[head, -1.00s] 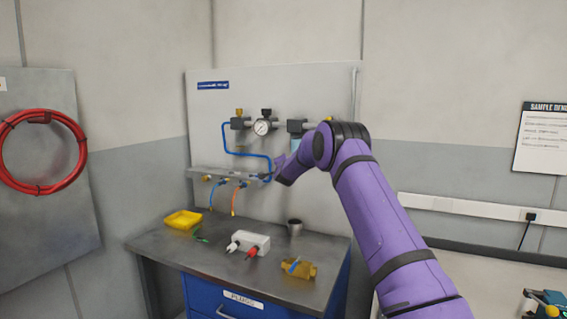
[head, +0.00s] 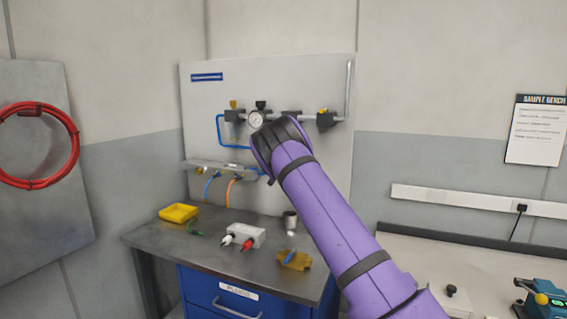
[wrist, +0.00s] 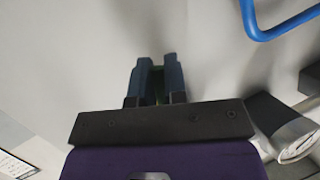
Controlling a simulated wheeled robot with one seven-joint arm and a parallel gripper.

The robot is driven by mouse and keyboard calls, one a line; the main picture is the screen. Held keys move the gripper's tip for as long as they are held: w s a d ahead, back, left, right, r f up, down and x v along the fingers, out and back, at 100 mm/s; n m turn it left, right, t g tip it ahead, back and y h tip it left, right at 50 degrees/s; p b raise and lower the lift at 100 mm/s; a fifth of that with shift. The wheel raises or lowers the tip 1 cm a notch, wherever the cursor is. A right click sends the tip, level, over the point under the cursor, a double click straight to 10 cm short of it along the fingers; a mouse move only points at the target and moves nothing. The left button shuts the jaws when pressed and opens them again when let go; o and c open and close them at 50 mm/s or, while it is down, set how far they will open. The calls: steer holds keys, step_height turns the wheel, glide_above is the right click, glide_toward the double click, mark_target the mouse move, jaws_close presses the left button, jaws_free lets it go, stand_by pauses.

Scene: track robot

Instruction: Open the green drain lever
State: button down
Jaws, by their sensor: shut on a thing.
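In the wrist view my gripper (wrist: 158,78) has its two dark blue fingers close together near the pale panel. A thin strip of green, which I take to be the green drain lever (wrist: 159,88), shows between them, and the gripper is shut on it. The fingers hide most of the lever, so its angle cannot be told. In the head view my purple arm reaches to the wall panel (head: 300,80), and its end hides the gripper and the lever.
A round gauge (head: 256,120) sits on the pipe row, with blue tubing (head: 219,130) beside it; the tubing also crosses the wrist view's upper right (wrist: 285,25). Below, the bench (head: 150,238) holds a yellow tray (head: 179,213), a white box (head: 247,235), a metal cup (head: 291,220) and a brass block (head: 294,261).

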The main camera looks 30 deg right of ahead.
steer(key=shift+s+d+f+n+g, duration=0.15)
steer(key=shift+s+n+g, duration=0.1)
steer(key=shift+n+g, duration=0.2)
stand_by(0.4)
steer(key=c, duration=1.2)
jaws_free()
steer(key=shift+o, duration=0.2)
steer(key=v, duration=1)
steer(key=shift+s+a, duration=0.3)
steer(key=shift+s, duration=0.05)
